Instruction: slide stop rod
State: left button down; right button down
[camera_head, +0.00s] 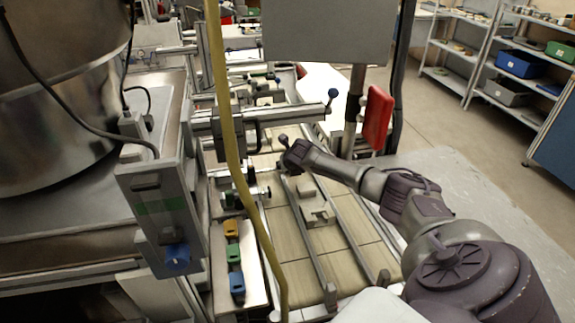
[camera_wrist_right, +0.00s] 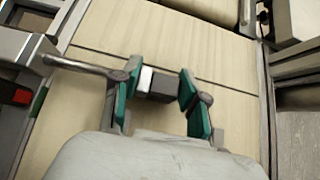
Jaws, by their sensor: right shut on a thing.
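In the right wrist view a thin grey rod (camera_wrist_right: 80,66) reaches in from the left over the conveyor belt and meets the left finger. A dark grey block with a white side (camera_wrist_right: 163,87) sits between the green finger pads. It looks like the end of the stop rod, but the finger hides the join. My right gripper (camera_wrist_right: 158,84) is shut on this block. In the head view my right gripper (camera_head: 286,158) is above the belt near its left guide rail; its fingertips are small and unclear there. My left gripper is not in view.
The belt (camera_head: 330,240) runs between metal rails, with a pale fixture (camera_head: 315,208) on it. Yellow, green and blue pieces (camera_head: 234,254) stand left of it. A yellow hose (camera_head: 232,140) hangs in front. A control box (camera_head: 160,210) is left, a red panel (camera_head: 375,122) right.

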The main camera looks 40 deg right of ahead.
jog(key=shift+w+a, duration=0.35)
jog(key=shift+a, duration=0.3)
jog(key=shift+w+a, duration=0.35)
jog(key=shift+a, duration=0.3)
jog(key=shift+w+a, duration=0.35)
jog(key=shift+a, duration=0.3)
jog(key=c, duration=0.6)
grip_release()
jog(key=shift+d, duration=0.1)
jog(key=shift+s, duration=0.1)
jog(key=shift+v, duration=3.7)
